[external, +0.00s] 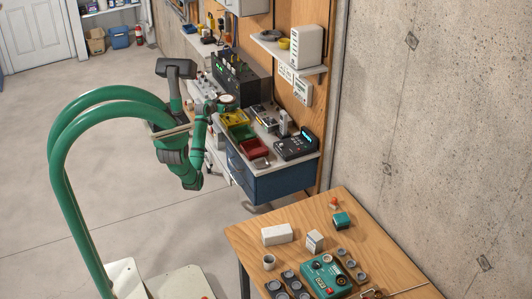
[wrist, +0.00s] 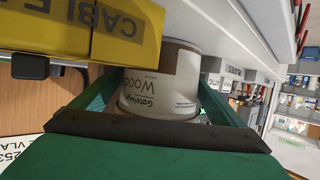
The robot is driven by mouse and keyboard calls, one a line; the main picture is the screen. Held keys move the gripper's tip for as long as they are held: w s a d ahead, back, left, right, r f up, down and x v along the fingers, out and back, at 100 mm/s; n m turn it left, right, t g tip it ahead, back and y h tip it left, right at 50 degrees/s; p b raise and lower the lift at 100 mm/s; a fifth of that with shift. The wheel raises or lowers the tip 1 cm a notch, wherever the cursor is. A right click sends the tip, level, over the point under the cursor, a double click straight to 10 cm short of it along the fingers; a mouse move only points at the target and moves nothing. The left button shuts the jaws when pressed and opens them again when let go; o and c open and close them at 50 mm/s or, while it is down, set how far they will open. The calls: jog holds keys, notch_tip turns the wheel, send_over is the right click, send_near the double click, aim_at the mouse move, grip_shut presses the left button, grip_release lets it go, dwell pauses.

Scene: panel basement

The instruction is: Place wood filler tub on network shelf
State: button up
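The wood filler tub (wrist: 160,85) is a white round tub with a brown band and printed label, upside down in the wrist view. My green gripper (wrist: 160,95) has a finger against each side of it and looks shut on it. In the external view the tub's pale top (external: 226,99) shows at my gripper (external: 217,104), just behind the yellow bin. I cannot tell whether the tub is clear of the bench. The likely network shelf (external: 272,48) is the wall shelf at upper right, holding a white upright device (external: 307,46) and coils (external: 271,35).
A yellow bin (external: 235,117), green bin (external: 242,132) and red bin (external: 255,148) line the bench near my gripper. The yellow bin (wrist: 125,30) is close beside the tub. A black unit (external: 240,75) stands behind. The wall shelf's front left looks bare.

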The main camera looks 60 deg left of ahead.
jog(key=shift+r, duration=0.2)
jog(key=v, duration=1.2)
jog(key=shift+f, duration=0.1)
dwell(0.3)
